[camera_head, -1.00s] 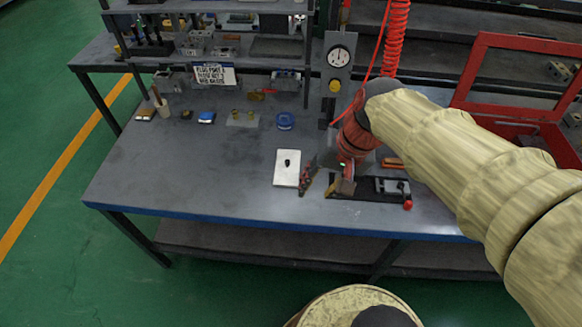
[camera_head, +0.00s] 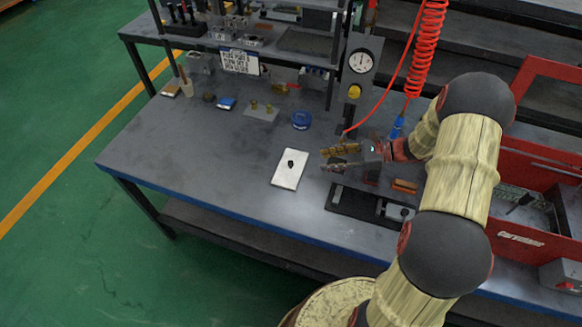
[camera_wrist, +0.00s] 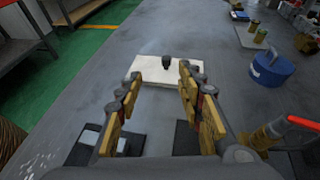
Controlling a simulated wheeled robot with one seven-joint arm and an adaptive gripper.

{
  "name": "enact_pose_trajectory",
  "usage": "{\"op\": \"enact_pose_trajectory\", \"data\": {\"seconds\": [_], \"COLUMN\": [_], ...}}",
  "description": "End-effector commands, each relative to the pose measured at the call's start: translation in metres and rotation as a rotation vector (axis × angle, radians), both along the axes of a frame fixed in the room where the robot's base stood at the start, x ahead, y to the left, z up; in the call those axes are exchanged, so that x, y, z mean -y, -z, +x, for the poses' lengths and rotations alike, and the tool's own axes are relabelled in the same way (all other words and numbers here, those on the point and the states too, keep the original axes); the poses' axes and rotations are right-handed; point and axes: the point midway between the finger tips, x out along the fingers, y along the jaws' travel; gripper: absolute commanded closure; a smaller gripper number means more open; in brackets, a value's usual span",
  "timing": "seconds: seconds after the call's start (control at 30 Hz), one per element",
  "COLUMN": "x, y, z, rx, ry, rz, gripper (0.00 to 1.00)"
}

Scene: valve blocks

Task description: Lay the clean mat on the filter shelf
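A flat white rectangular piece, which may be the clean mat (camera_head: 285,177), lies on the workbench with a small black knob-like object (camera_head: 291,164) on it. Both also show ahead of the fingers in the wrist view, the white piece (camera_wrist: 184,76) and the black object (camera_wrist: 166,62). My gripper (camera_head: 324,160) is open and empty, just right of the white piece and above the bench. In the wrist view its two yellow-padded fingers (camera_wrist: 160,103) stand wide apart. A shelf rack (camera_head: 268,50) at the back holds parts and a dark flat panel; I cannot tell which level is the filter shelf.
A black fixture (camera_head: 352,203) lies below my gripper. A blue round part (camera_head: 301,120) and a grey plate (camera_head: 250,111) with brass fittings stand behind. A gauge post (camera_head: 357,75), coiled red hose (camera_head: 428,45) and red toolbox (camera_head: 515,235) are right. The bench's left front is clear.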

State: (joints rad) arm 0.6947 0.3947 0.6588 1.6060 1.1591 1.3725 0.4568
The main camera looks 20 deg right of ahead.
Motion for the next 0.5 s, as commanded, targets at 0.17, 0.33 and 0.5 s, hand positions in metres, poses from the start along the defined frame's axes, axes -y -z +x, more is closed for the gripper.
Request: {"op": "enact_pose_trajectory", "data": {"seconds": [0.17, 0.33, 0.5], "x": [-0.005, -0.03, -0.048], "y": [0.01, 0.021, 0.028], "z": [0.006, 0.018, 0.027], "rx": [-0.008, -0.008, -0.007], "ry": [0.021, 0.018, 0.019], "rz": [0.022, 0.02, 0.021], "gripper": [0.63, 0.63, 0.63]}}
